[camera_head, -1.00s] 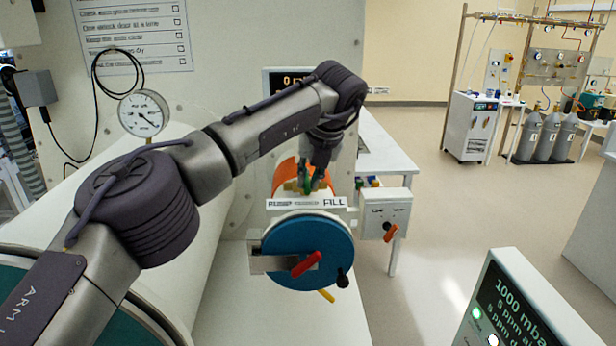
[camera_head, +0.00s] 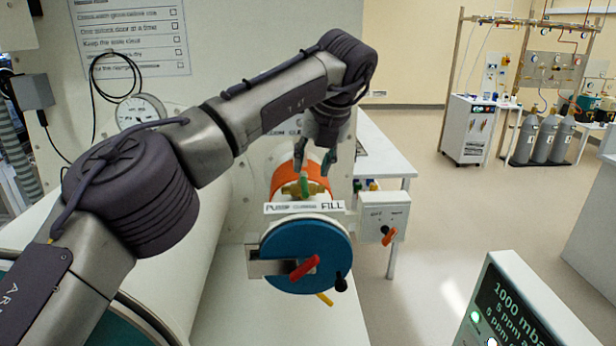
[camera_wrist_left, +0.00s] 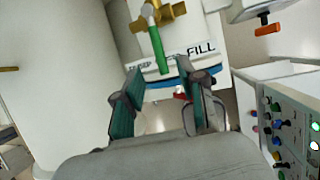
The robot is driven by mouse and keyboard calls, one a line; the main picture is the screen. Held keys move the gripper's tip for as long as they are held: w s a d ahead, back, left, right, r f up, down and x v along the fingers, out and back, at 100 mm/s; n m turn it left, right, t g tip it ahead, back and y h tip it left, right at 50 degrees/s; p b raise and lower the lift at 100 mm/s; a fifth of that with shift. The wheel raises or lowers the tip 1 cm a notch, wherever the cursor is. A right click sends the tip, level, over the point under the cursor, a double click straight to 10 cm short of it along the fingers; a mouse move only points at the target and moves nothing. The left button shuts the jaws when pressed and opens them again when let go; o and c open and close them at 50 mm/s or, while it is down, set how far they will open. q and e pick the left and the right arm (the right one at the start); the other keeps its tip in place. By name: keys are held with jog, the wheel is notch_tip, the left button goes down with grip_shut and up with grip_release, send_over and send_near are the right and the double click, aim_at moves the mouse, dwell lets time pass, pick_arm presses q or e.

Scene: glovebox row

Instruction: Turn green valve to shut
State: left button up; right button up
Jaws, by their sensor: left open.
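The green valve handle (camera_head: 305,186) sits on a brass valve body (camera_head: 290,189) on top of the small round port, behind the PUMP/FILL label plate (camera_head: 304,207). In the left wrist view the handle (camera_wrist_left: 157,47) points from the brass body toward the middle of the label (camera_wrist_left: 180,54), covering its middle word. My left gripper (camera_head: 314,163) is open and empty, just above and behind the handle, apart from it. In the left wrist view its two fingers (camera_wrist_left: 160,80) are spread, with the handle ahead between their lines. My right gripper is not in view.
The port has a blue round door (camera_head: 310,250) with a red lever (camera_head: 304,268). A grey box with an orange switch (camera_head: 388,234) is to its right. A display panel (camera_head: 520,310) stands at the front right. A pressure gauge (camera_head: 140,112) is at the left.

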pick_arm(q)
jog(key=v, duration=0.6)
jog(key=shift+r, duration=0.3)
jog(key=shift+s+d+f, duration=0.1)
jog(key=shift+s, duration=0.05)
